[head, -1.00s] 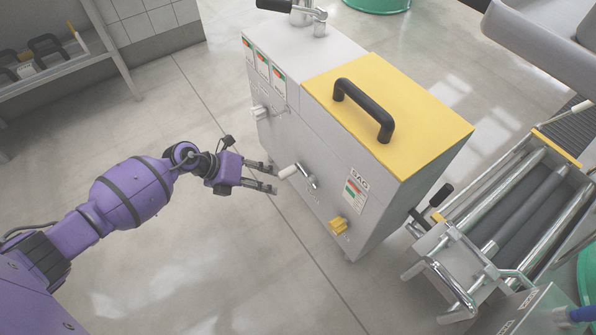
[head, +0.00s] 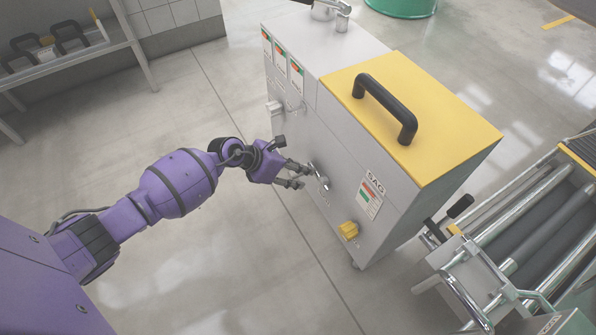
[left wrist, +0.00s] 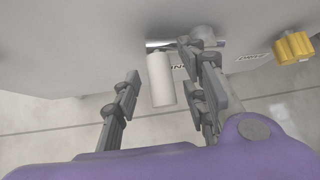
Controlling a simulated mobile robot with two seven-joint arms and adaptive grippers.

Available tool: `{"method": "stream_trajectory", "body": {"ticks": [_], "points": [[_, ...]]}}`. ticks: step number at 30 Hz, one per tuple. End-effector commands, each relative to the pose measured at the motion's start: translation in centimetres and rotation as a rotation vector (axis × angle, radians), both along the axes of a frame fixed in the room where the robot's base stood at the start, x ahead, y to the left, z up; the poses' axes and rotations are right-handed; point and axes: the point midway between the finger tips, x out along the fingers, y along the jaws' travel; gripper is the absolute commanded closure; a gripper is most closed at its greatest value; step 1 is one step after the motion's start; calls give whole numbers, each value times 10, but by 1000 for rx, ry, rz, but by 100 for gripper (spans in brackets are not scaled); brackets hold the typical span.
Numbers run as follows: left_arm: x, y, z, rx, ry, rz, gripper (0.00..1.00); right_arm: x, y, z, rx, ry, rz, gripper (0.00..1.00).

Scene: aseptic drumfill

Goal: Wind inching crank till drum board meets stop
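The inching crank is on the front face of the grey cabinet (head: 345,165) with the yellow lid. In the head view its metal arm (head: 321,180) shows, but my fingers mostly hide its grip. In the left wrist view the white crank grip (left wrist: 160,80) points towards my palm. My left gripper (head: 305,178) is open, its fingers (left wrist: 163,95) on either side of the white grip. The grip is nearer the right finger, with a clear gap to the left finger. I cannot make out the drum board or its stop. My right gripper is not in view.
A yellow knob (head: 348,231) sits below and right of the crank. A black handle (head: 385,105) tops the yellow lid. A roller conveyor (head: 500,240) stands at the right, and a shelf (head: 75,60) is at the upper left. The floor before the cabinet is clear.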

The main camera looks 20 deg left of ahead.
Motion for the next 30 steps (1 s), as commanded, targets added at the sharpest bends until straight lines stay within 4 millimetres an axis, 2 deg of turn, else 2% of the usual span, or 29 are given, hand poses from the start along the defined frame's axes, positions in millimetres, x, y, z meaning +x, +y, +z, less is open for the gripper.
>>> {"method": "stream_trajectory", "body": {"ticks": [9, 18, 19, 30], "points": [[2, -2, -2, 0, 1, 1, 60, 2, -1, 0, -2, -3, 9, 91], [2, -2, -2, 0, 1, 1, 98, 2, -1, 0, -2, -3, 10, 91], [2, -2, -2, 0, 1, 1, 100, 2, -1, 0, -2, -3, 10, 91], [0, -2, -4, -9, 9, 1, 100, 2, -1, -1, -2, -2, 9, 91]]}}
